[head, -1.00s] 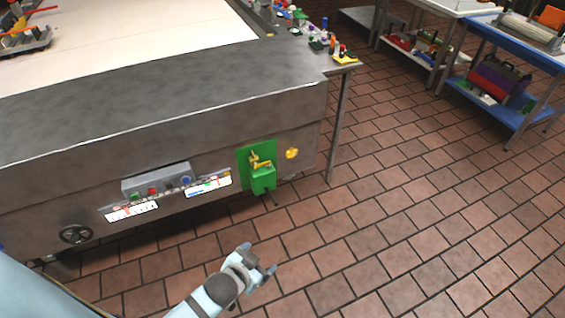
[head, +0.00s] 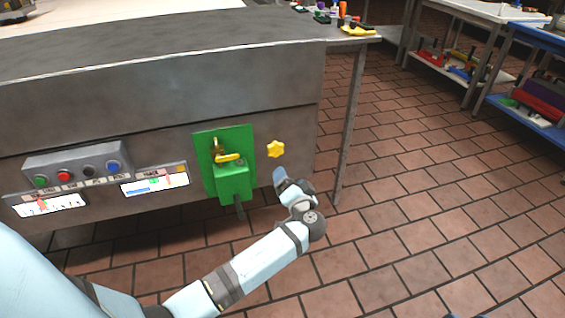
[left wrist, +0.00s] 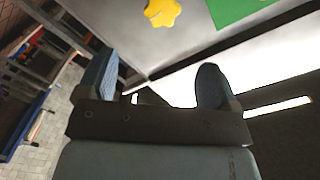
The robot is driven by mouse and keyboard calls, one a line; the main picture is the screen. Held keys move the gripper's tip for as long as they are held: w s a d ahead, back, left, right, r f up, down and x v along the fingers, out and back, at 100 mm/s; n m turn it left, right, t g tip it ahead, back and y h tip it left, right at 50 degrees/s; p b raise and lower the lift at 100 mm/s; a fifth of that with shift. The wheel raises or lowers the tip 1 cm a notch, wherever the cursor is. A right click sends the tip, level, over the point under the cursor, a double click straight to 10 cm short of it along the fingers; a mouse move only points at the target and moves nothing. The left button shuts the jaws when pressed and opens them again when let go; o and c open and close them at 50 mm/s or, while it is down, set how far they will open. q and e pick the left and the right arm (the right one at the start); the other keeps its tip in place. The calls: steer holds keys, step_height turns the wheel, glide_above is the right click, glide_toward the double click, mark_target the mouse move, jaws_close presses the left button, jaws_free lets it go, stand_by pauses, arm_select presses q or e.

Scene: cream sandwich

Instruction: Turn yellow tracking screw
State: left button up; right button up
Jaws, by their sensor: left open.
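The yellow tracking screw (head: 276,149) is a star-shaped knob on the side panel of the grey machine, right of a green plate. It also shows at the top of the left wrist view (left wrist: 162,12). My left gripper (head: 281,178) is just below the screw in the head view and apart from it. In the left wrist view its two blue-grey fingers (left wrist: 155,84) are spread with nothing between them, and the screw lies beyond them. My right gripper is not in view.
A green box (head: 234,182) with a yellow lever sits left of the screw, close to my gripper. A control box (head: 77,165) with coloured buttons is further left. A table leg (head: 350,130) stands to the right. Tiled floor (head: 420,230) is open at right.

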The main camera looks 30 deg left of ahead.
mark_target(277, 150)
arm_select(q)
steer(key=b+x, duration=0.3)
steer(key=x, duration=1)
steer(key=shift+w+r, duration=0.15)
steer(key=shift+r, duration=0.05)
steer(key=shift+w+a+b, duration=0.3)
steer(key=shift+a, duration=0.1)
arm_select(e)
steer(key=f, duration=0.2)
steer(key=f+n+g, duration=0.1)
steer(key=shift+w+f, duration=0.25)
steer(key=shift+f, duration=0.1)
arm_select(q)
steer(key=c, duration=0.9)
